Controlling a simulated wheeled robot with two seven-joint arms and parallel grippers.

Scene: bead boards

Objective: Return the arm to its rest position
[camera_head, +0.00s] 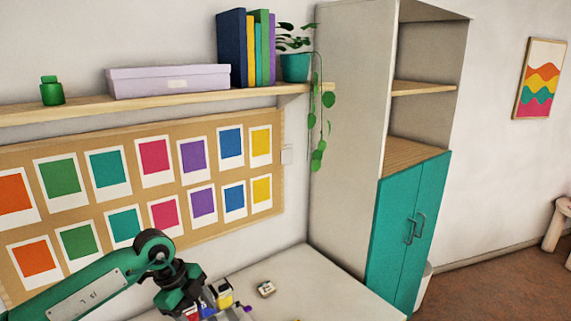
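My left arm, green with black joints, comes in from the lower left. Its gripper (184,298) points down at the bottom edge of the picture, over the white table (305,282). Its fingertips are hidden or cut off, so I cannot tell whether it is open or shut. Small coloured items, among them a yellow and white one (222,291), are beside and partly behind the gripper. I cannot tell whether it touches them. My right gripper is not in view.
A small pale object (265,288) lies on the table to the right, with bare tabletop around it. A board of colour cards (275,150) and a wooden shelf (80,108) are on the wall behind. A teal-doored cabinet (395,225) stands at the table's right.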

